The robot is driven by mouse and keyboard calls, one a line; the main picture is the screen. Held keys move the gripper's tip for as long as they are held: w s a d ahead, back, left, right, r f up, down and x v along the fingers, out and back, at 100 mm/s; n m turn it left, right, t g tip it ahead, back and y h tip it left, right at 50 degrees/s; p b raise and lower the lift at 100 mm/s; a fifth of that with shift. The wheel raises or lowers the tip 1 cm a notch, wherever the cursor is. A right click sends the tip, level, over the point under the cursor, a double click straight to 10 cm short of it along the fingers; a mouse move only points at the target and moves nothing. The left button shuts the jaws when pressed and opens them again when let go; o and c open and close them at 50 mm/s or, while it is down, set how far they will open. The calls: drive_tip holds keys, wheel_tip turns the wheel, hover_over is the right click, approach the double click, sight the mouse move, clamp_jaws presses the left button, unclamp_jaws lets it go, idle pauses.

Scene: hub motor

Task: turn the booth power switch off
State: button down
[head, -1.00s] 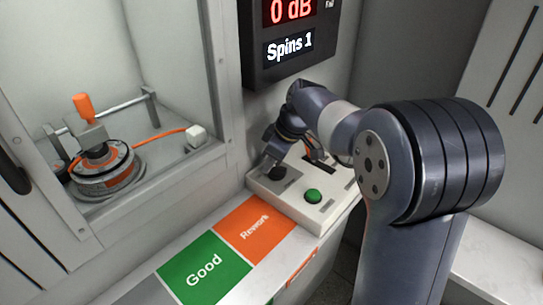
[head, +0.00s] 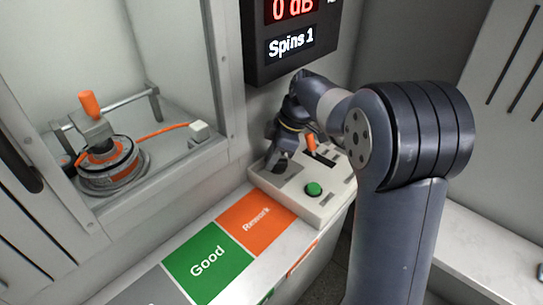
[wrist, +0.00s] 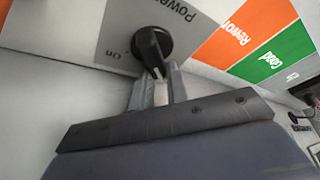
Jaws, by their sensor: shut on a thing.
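The booth power switch is a black rotary knob (wrist: 152,46) on a grey plate of the control box (head: 321,207). In the wrist view, "Power" is printed beside it and "On" stands near its lower left side. My gripper (wrist: 158,76) is shut on the knob's narrow handle, with its two fingers on either side. In the head view, my gripper (head: 279,160) reaches down to the box's left end and largely hides the knob. The handle points down toward my fingers in the wrist view, and its exact setting is hard to tell.
A green button (head: 314,189) and an orange-handled lever (head: 311,144) sit on the same box. In front are the orange Rework pad (head: 256,222) and green Good pad (head: 207,261). A display (head: 292,43) hangs above. The hub motor (head: 108,160) stands in the glazed booth at left.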

drive_tip(key=c, duration=1.4)
unclamp_jaws()
drive_tip(key=p+v, duration=0.2)
drive_tip(key=v, duration=0.8)
drive_tip(key=shift+d+r, duration=0.15)
drive_tip(key=shift+r, duration=0.25)
drive_tip(key=shift+f, duration=0.1)
drive_tip(key=b+x, duration=0.2)
drive_tip(key=x, duration=0.9)
drive_tip(key=shift+r, duration=0.2)
